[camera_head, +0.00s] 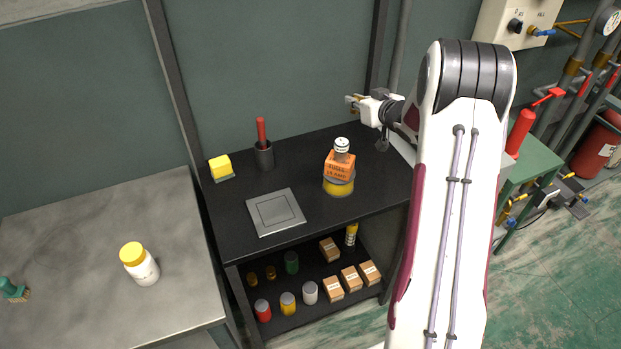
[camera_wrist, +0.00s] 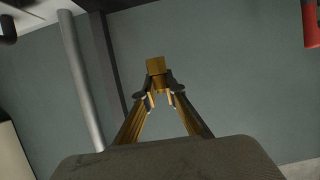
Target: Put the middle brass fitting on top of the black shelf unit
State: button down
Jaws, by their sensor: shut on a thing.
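My gripper (camera_head: 357,104) is raised above the back right part of the black shelf unit (camera_head: 385,185), near the wall. In the wrist view my gripper (camera_wrist: 160,98) is shut on a small brass fitting (camera_wrist: 156,66), which sticks out past the fingertips. The fitting is too small in the head view to make out clearly. The shelf unit's top lies below the gripper, apart from it. From these frames I cannot tell which fitting of a row this one is.
On the shelf top are a yellow block (camera_head: 220,166), a dark cup with a red handle (camera_head: 264,150), a grey square plate (camera_head: 275,211) and a stack with an orange box (camera_head: 340,165). Bare top lies at the right. A grey table (camera_head: 90,240) with a bottle stands left.

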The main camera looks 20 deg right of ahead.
send_over(350, 152)
jog(key=shift+w+d+f, duration=0.1)
jog(key=shift+f, duration=2.4)
jog(key=shift+f, duration=3.1)
jog(key=shift+f, duration=0.1)
jog(key=shift+f, duration=1.75)
jog(key=shift+f, duration=0.15)
jog(key=c, duration=2.1)
grip_release()
